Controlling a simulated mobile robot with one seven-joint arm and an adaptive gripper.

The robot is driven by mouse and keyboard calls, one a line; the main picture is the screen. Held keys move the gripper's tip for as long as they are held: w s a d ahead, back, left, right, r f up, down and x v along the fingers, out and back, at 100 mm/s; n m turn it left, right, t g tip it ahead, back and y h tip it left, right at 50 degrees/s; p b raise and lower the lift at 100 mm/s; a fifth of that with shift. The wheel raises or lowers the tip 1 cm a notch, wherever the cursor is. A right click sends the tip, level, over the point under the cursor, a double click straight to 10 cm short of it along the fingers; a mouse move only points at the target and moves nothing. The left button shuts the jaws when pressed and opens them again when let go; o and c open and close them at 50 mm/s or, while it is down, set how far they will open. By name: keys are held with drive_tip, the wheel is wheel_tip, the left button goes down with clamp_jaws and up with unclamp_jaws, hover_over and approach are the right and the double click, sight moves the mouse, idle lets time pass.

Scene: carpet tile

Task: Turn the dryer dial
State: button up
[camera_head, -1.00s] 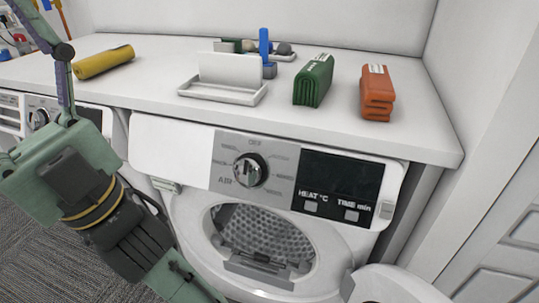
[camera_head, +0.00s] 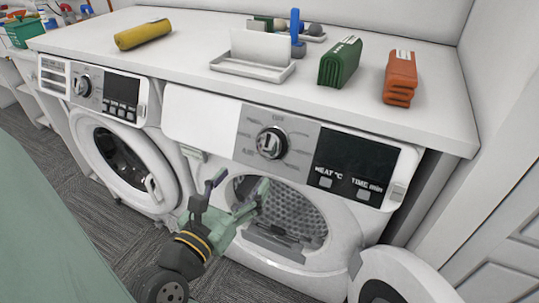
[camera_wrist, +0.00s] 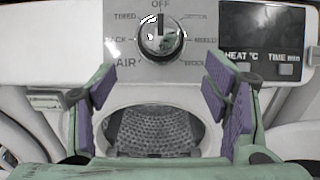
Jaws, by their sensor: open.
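The dryer dial (camera_head: 271,143) is a round silver knob on the grey panel of the dryer (camera_head: 190,118). In the wrist view the dial (camera_wrist: 161,38) sits above and between my fingers, with OFF printed over it and AIR at its lower left. My gripper (camera_head: 236,190) is open and empty, in front of the dryer's drum opening and below the dial. In the wrist view its two purple-padded fingers (camera_wrist: 158,100) stand wide apart. Nothing touches the dial.
The dryer door (camera_head: 405,280) hangs open at the lower right. A washer (camera_head: 125,150) stands to the left. On the counter (camera_head: 200,50) are a yellow roll (camera_head: 143,34), a white tray (camera_head: 252,68), a green folded cloth (camera_head: 340,62) and an orange one (camera_head: 399,78).

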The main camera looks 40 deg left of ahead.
sight(265, 152)
drive_tip(key=b+x, duration=0.1)
drive_tip(key=x, duration=0.7)
drive_tip(key=shift+w+r, duration=0.1)
drive_tip(key=shift+w, duration=0.3)
drive_tip(key=shift+x, duration=0.8)
drive_tip(key=shift+c, duration=0.2)
drive_tip(key=c, duration=1.1)
